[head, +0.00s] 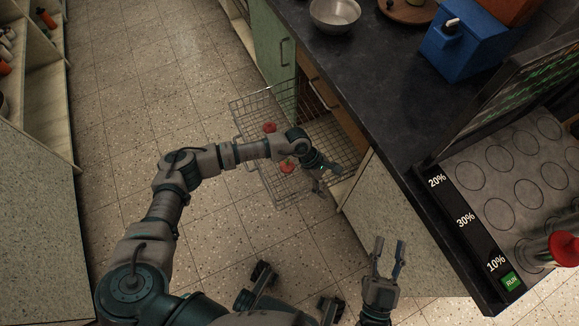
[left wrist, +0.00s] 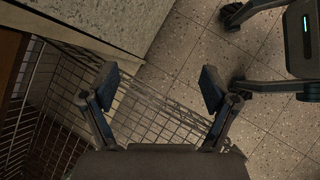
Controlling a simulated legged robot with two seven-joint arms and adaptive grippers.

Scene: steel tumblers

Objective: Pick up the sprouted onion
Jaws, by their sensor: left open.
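A pulled-out wire basket (head: 250,103) at the counter's front holds a small reddish round thing (head: 270,127). A red and yellowish thing (head: 287,167) shows lower in the basket, partly behind my left arm. Either could be an onion; I cannot make out a sprout. My left gripper (head: 322,190) is over the basket's right part, near the cabinet front. In the left wrist view its two fingers (left wrist: 156,88) are wide apart with nothing between them, above the wire mesh (left wrist: 150,115). My right gripper (head: 389,243) is open and empty, right of the basket, in front of the cabinet.
The dark counter (head: 370,75) carries a metal bowl (head: 335,14), a blue box (head: 460,45) and a panel with ringed spots (head: 500,180). A red-topped object (head: 563,248) stands at right. Shelves (head: 45,100) line the left. The tiled floor (head: 130,100) between is clear.

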